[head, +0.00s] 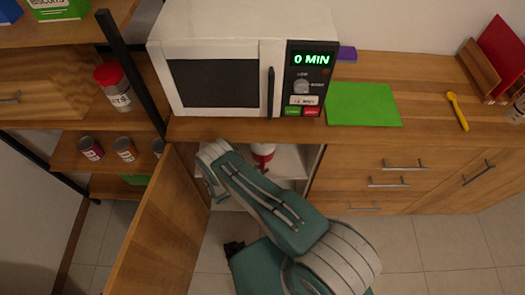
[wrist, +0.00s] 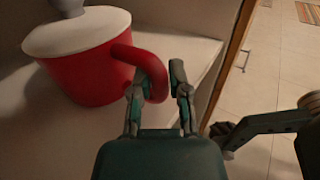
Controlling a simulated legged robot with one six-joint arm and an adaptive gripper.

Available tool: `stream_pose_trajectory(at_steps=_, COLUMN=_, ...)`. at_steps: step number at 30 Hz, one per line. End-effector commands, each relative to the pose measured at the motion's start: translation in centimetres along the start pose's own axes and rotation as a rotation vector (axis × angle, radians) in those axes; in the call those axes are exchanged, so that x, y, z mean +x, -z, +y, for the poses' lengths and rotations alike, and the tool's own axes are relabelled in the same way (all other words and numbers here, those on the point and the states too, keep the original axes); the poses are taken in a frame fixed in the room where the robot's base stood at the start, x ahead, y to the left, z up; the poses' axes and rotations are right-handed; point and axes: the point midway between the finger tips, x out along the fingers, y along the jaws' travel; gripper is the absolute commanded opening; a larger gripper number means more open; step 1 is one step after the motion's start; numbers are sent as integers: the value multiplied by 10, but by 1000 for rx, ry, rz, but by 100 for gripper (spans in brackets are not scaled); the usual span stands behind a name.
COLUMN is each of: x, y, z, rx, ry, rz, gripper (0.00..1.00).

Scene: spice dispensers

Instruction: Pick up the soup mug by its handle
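The soup mug (wrist: 92,70) is red with a white lid and stands upright on a pale cabinet shelf. Its red handle (wrist: 152,68) sticks out toward the right in the wrist view. My gripper (wrist: 160,84) is at the handle, one finger on each side of it. The fingers stand apart with the handle between them; I cannot tell whether they press on it. In the head view the mug (head: 263,153) shows partly inside the open cabinet under the microwave, and my arm hides the gripper.
The open cabinet door (head: 160,225) stands left of my arm. The microwave (head: 235,60) is on the counter above, reading 0 MIN. A green board (head: 363,104) and a yellow spoon (head: 457,110) lie to the right. Cans (head: 125,149) stand on the left shelf. The shelf edge (wrist: 205,80) is close right of the handle.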

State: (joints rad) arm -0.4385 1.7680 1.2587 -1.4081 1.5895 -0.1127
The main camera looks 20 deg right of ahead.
Motion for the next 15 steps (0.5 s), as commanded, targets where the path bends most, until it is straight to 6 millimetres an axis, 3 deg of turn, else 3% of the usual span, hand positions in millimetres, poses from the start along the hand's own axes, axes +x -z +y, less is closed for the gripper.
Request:
stream_pose_trajectory(at_steps=10, x=0, y=-3, z=1, rx=2, ry=0, rz=-1, gripper=0)
stream_pose_trajectory(at_steps=15, x=0, y=-18, z=1, rx=3, ry=0, rz=-1, gripper=0)
